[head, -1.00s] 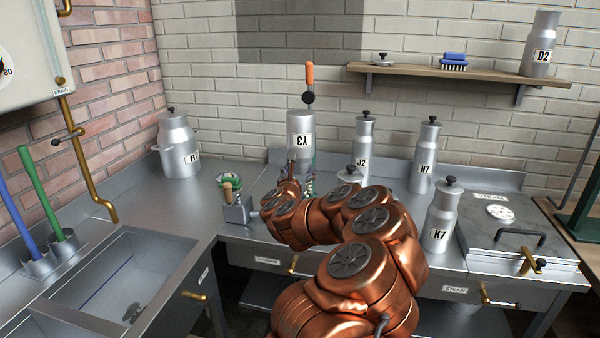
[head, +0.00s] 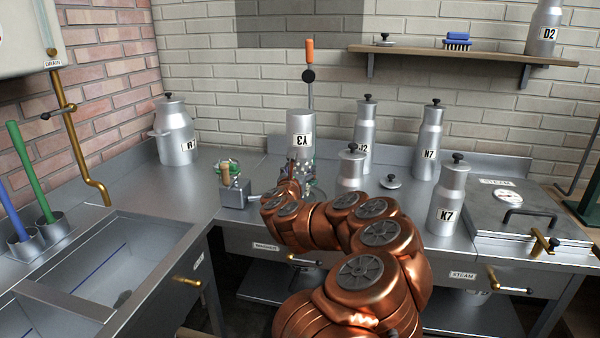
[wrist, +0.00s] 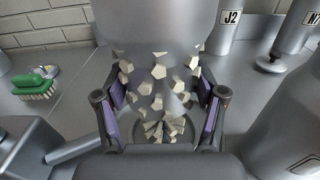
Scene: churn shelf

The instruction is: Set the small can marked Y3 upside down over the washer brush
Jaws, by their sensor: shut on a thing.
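The small can Y3 (head: 300,124) is upside down over the washer spot, its label inverted. In the wrist view the can (wrist: 155,22) fills the top middle. My gripper (wrist: 162,112) is shut on the can, its purple pads on either side of the narrow lower part. Pale tufts of the washer brush (wrist: 163,130) show below and across the can's lower end, above a round dark dish. I cannot tell how far the brush is inside the can.
A metal box with a wooden handle (head: 234,192) stands left of the can, near a green brush (wrist: 36,84). Can J2 (head: 365,130), a lidded can (head: 351,170) and a loose lid (head: 390,182) stand to the right. An orange-handled lever (head: 309,52) rises behind.

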